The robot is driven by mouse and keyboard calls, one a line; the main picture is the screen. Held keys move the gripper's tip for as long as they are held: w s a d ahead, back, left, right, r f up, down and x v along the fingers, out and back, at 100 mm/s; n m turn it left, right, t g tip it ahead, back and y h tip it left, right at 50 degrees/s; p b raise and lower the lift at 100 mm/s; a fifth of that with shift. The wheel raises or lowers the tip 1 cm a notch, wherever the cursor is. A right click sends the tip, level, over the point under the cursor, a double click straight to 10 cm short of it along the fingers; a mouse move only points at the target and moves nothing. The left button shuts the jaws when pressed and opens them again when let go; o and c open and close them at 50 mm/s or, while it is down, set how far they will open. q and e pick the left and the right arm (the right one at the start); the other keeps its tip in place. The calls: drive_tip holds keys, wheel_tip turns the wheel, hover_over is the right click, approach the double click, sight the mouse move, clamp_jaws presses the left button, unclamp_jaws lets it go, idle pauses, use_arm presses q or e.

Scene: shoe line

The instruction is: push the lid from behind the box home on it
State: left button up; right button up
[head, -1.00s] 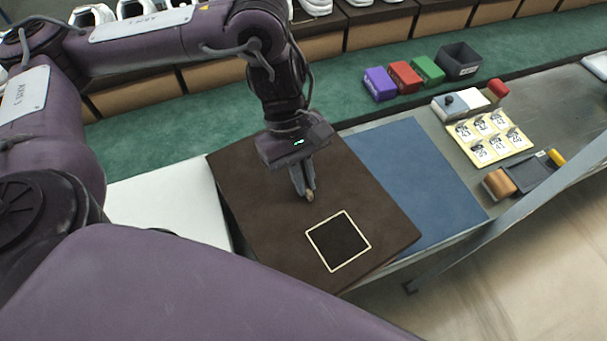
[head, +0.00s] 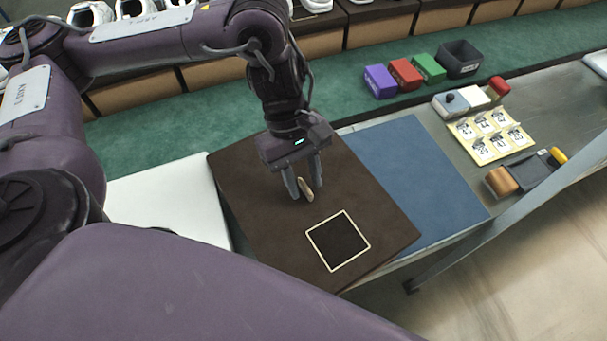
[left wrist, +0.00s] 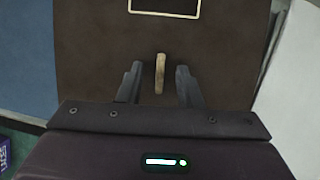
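The dark brown lid (head: 382,226), with a pale-edged black square on top, lies at the table's front in the head view. It fills much of the left wrist view (left wrist: 90,40). The box is hidden under it or cannot be told apart from it, so I cannot tell how well the lid sits. A small tan upright piece (left wrist: 159,73) stands on or just above the lid. My left gripper (head: 306,191) is open over the lid, its fingers on either side of the tan piece with gaps between. My right gripper is not in view.
A blue mat (head: 420,175) lies right of the lid, a white sheet (head: 165,200) left. Purple, red and green blocks (head: 405,74) and a dark bin (head: 460,58) stand behind. A yellow card tray (head: 490,137) and a brown roller (head: 502,181) are at right.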

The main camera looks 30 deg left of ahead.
use_arm(q)
drive_tip(key=p+v, duration=0.2)
drive_tip(key=v, duration=0.6)
drive_tip(key=shift+p, duration=0.35)
drive_tip(key=shift+f, duration=0.15)
